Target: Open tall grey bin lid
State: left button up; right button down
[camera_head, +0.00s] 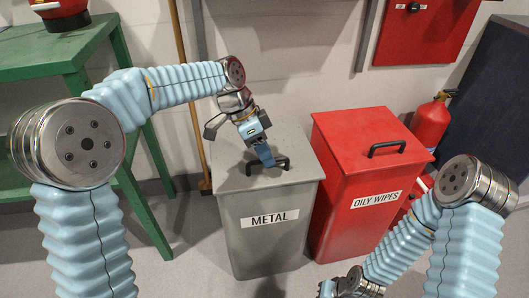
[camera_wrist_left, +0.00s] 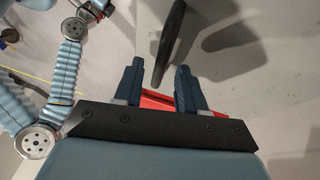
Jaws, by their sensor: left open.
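The tall grey bin (camera_head: 265,230) labelled METAL stands in the middle of the head view. Its grey lid (camera_head: 295,145) is shut, with a black bar handle (camera_head: 281,164) on top. My left gripper (camera_head: 265,157) is just above the lid at the handle, pointing down. In the left wrist view its two dark fingers (camera_wrist_left: 160,85) are apart. The handle (camera_wrist_left: 170,40) runs up from between the fingertips, and I cannot tell if they touch it. My right arm's wrist is at the bottom edge of the head view; its fingers are cut off.
A red bin (camera_head: 340,225) labelled OILY WIPES stands close to the right of the grey bin. A green table (camera_head: 60,45) is at the left and a red fire extinguisher (camera_head: 431,122) at the right. A wall is behind the bins. Floor is clear at the front left.

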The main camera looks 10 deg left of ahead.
pick_arm(q)
jog(key=shift+c, duration=0.4)
grip_shut()
jog(key=shift+r, duration=0.15)
